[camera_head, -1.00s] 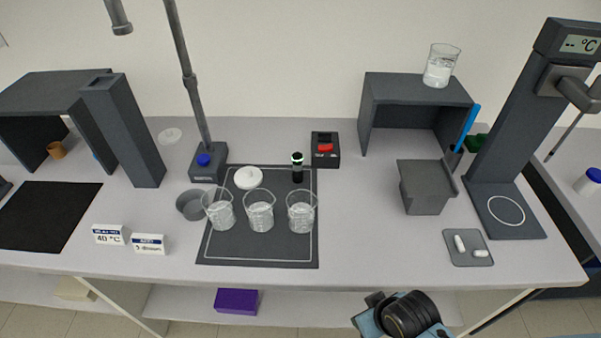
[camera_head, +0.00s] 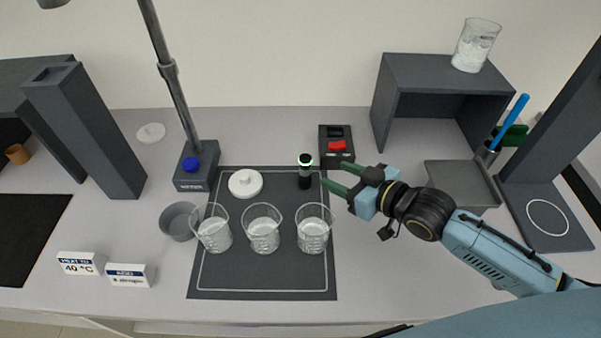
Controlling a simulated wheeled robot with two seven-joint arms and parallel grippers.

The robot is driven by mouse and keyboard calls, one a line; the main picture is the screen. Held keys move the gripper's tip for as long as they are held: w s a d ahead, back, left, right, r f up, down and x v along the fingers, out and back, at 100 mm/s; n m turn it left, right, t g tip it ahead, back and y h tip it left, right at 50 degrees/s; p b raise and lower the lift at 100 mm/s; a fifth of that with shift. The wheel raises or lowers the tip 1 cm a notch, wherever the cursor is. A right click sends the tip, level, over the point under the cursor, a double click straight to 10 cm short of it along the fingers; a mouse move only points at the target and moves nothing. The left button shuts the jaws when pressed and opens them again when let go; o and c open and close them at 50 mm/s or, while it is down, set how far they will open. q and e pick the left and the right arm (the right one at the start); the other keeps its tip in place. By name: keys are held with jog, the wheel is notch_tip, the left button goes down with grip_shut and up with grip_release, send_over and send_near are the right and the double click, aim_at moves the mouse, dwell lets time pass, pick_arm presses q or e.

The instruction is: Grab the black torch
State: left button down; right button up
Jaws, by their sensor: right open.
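The black torch (camera_head: 305,173) stands upright on the dark mat (camera_head: 262,286), near its back right, with a light green-white ring at its top. My right gripper (camera_head: 336,176) reaches in from the right with its green fingers pointing left at the torch. The fingers are apart, and the gripper is open and empty. Their tips are just right of the torch; I cannot tell whether they touch it. My left gripper is not in view.
Three glass beakers (camera_head: 313,238) stand on the mat in front of the torch. A white lid (camera_head: 245,183) lies left of it. A black box with a red switch (camera_head: 337,146) is behind the gripper. A stand (camera_head: 195,166) rises at the back left.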

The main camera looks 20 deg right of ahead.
aim_at(309, 166)
jog(key=x, duration=0.4)
jog(key=shift+a+f, duration=0.15)
jog(key=shift+f, duration=0.15)
jog(key=x, duration=0.3)
jog(key=shift+a+b, duration=0.1)
jog(key=shift+b, duration=0.25)
jog(key=shift+w+a, duration=0.1)
jog(key=shift+w, duration=0.1)
jog(key=x, duration=0.5)
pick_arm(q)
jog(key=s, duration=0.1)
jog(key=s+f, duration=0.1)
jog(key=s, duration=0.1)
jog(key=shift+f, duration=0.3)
pick_arm(e)
jog(key=c, duration=1.1)
